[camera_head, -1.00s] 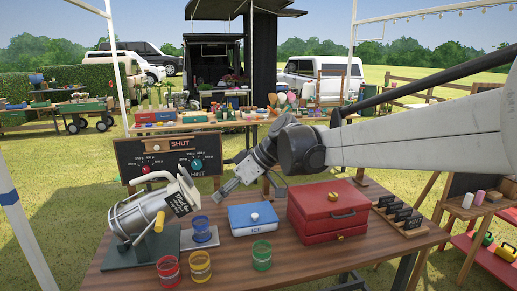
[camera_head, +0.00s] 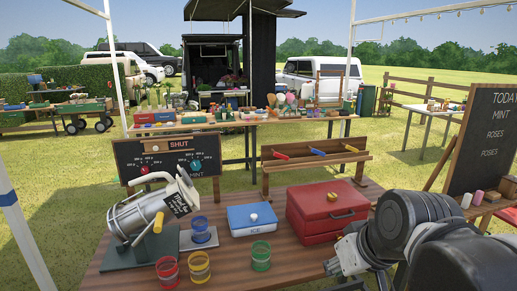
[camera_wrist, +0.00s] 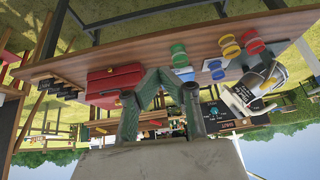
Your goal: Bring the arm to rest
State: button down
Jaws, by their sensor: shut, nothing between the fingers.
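My gripper (camera_head: 332,267) is at the lower right in the head view, low beside the table's front right part, in front of the red box. Its fingers (camera_wrist: 152,78) show in the wrist view with their tips together and nothing between them. The wrist view is upside down. My arm folds in at the lower right corner of the head view and hides the table's right end. My gripper looks apart from the things on the table, but its distance from the table edge is hard to tell.
A chalkboard (camera_head: 488,140) stands at right.

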jog(key=s+d+f+m+t+h, duration=0.1)
jog(key=s+d+f+m, duration=0.1)
jog(key=s+d, duration=0.3)
jog(key=shift+f+m+h, duration=0.3)
jog(key=shift+f+h, duration=0.1)
jog(key=shift+f, duration=0.25)
